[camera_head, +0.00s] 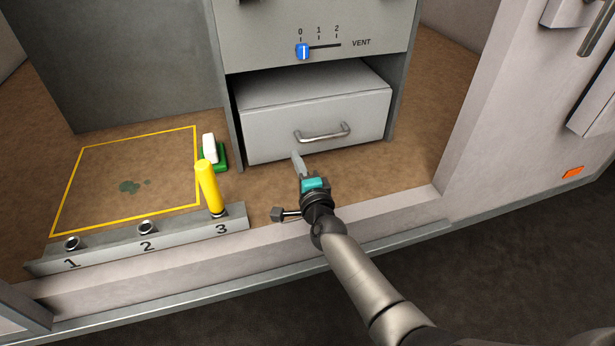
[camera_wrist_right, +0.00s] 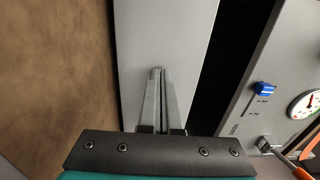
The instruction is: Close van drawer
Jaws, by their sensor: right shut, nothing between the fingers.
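The grey van drawer (camera_head: 280,131) sticks out of its cabinet under the VENT panel, so it stands open. Its bar handle (camera_head: 322,133) is on the front face. My right gripper (camera_head: 297,160) is shut and empty. It is in front of the lower edge of the drawer front, left of and below the handle. In the wrist view the shut fingers (camera_wrist_right: 158,100) point at the pale drawer front (camera_wrist_right: 195,45); whether they touch it I cannot tell. My left gripper is out of view.
A vent panel with a blue slider (camera_head: 302,51) is above the drawer. Left are a green-and-white brush-like object (camera_head: 211,152), a yellow-outlined area with a green stain (camera_head: 129,187), and a numbered rail (camera_head: 110,252) with a yellow handle (camera_head: 208,186) at 3. A raised sill (camera_head: 400,222) runs in front.

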